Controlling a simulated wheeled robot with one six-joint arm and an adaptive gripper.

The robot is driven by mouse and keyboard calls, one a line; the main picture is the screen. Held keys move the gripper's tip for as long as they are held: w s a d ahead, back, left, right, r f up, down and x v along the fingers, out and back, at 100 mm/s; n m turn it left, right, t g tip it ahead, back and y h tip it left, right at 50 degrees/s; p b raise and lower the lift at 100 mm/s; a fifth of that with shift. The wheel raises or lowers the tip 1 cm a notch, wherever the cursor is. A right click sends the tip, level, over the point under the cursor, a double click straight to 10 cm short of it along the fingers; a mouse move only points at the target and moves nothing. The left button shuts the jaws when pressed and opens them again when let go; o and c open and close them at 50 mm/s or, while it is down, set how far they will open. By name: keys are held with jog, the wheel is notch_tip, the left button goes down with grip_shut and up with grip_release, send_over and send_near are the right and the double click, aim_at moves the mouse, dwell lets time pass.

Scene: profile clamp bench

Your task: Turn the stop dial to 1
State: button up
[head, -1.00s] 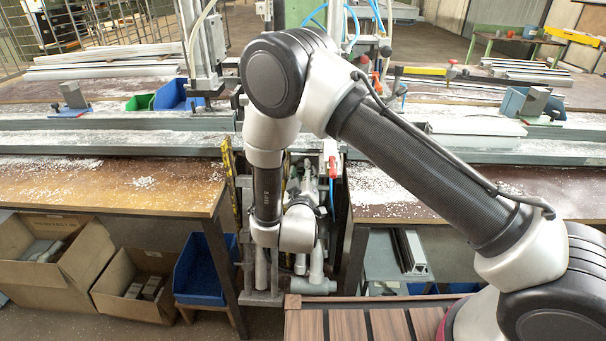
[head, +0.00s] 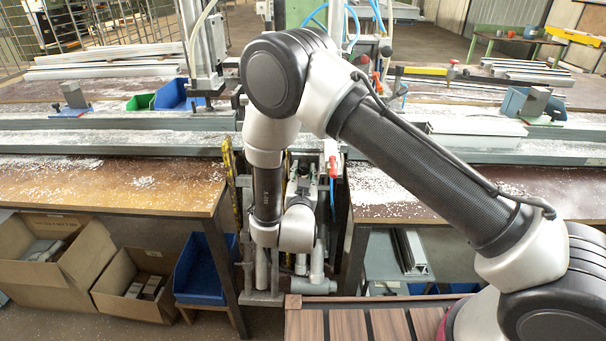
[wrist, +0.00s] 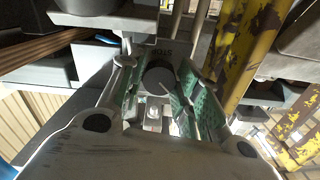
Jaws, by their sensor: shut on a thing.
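The stop dial (wrist: 158,80) is a dark round knob with a light pointer line, in the middle of the wrist view. It sits on a grey plate (wrist: 168,47) lettered "STOP", which appears upside down. My gripper (wrist: 160,90) has its green-padded fingers on both sides of the dial and is shut on it. Numbers on the dial's scale cannot be read. In the head view, my arm hides the dial and the fingers.
A worn yellow post (wrist: 241,60) stands close to the right of my fingers. In the head view, a red-handled valve (head: 332,168) is right of my wrist. Wooden benches (head: 110,190) flank the narrow gap where my wrist hangs.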

jog(key=shift+m, duration=1.5)
jog(key=o, duration=0.7)
jog(key=shift+o, duration=0.2)
jog(key=s, duration=0.7)
jog(key=shift+s, duration=0.3)
jog(key=shift+a, duration=0.15)
